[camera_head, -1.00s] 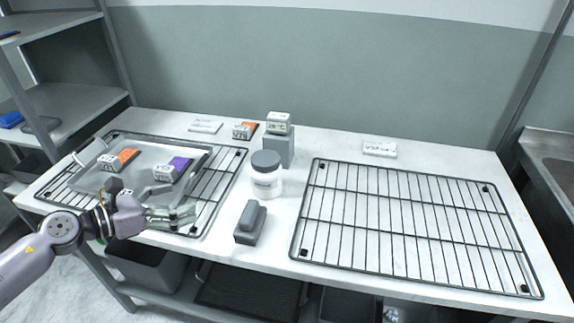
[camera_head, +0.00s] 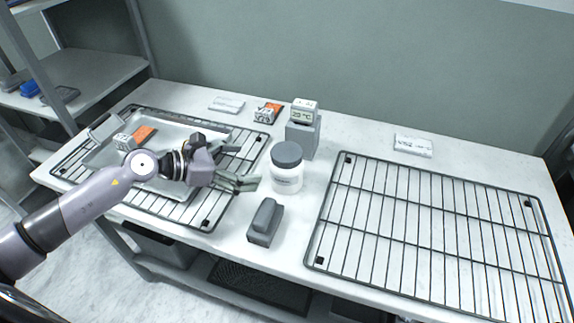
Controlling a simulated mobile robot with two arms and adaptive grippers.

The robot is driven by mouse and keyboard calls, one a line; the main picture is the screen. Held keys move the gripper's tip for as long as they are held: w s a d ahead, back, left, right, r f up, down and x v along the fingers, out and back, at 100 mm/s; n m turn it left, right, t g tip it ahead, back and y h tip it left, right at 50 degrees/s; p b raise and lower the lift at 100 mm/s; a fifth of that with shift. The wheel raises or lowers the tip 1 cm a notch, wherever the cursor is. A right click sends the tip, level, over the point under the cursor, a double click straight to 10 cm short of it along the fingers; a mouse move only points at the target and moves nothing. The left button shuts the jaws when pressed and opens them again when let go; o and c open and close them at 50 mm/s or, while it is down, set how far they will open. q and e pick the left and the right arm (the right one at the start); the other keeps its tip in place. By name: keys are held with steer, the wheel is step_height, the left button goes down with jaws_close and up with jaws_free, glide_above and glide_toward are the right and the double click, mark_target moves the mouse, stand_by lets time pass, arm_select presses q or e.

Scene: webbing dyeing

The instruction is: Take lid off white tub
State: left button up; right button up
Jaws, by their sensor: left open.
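The white tub (camera_head: 287,181) stands upright on the white table, right of the left wire rack. Its grey lid (camera_head: 286,154) sits on top of it. My left gripper (camera_head: 248,168) is open and empty, just left of the tub, with its fingers pointing right toward it. The fingertips look close to the tub's side; I cannot tell if they touch. My right gripper is not in view.
A grey block with a handle (camera_head: 265,222) lies in front of the tub. A grey stand with a display (camera_head: 302,135) is behind it. A metal tray (camera_head: 180,130) lies on the left rack (camera_head: 152,205). An empty rack (camera_head: 440,235) covers the right side.

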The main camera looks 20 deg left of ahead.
mark_target(271, 164)
arm_select(q)
steer(key=p+x, duration=0.1)
steer(key=x, duration=0.5)
steer(key=shift+d, duration=0.15)
steer(key=shift+w+d+p, duration=0.15)
steer(key=shift+d+p, duration=0.1)
steer(key=shift+p, duration=0.2)
steer(key=p+x, duration=0.1)
steer(key=x, duration=0.2)
steer(key=shift+d+p, duration=0.3)
steer(key=shift+d, duration=0.15)
steer(key=shift+w+d+f, duration=0.3)
steer(key=shift+d+f, duration=0.05)
steer(key=shift+a, duration=0.1)
steer(key=shift+c, duration=0.4)
steer(key=c, duration=1.6)
steer(key=shift+r, duration=0.15)
steer(key=shift+c, duration=0.4)
